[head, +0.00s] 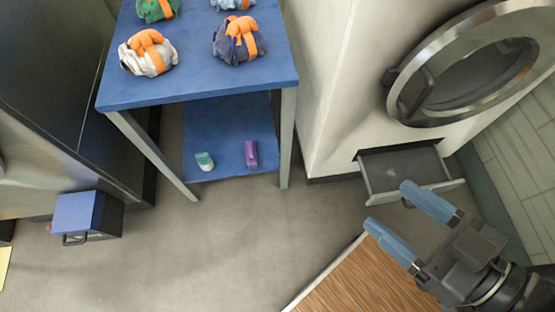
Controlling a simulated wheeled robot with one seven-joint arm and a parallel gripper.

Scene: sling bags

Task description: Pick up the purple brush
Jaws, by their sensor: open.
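The purple brush (251,154) lies on the blue lower shelf (232,122) of a table, near the shelf's front right. A green and white item (204,161) sits to its left on the same shelf. My gripper (388,206) is at the lower right, open, with its two blue fingers apart and nothing between them. It is well to the right of the brush and apart from it.
Several cloth bundles with orange straps, one of them white (148,52), lie on the blue tabletop (190,88) above the shelf. A washing machine (345,80) with an open drawer (405,168) stands at right. A blue-topped box (87,214) is on the floor. Floor before the shelf is clear.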

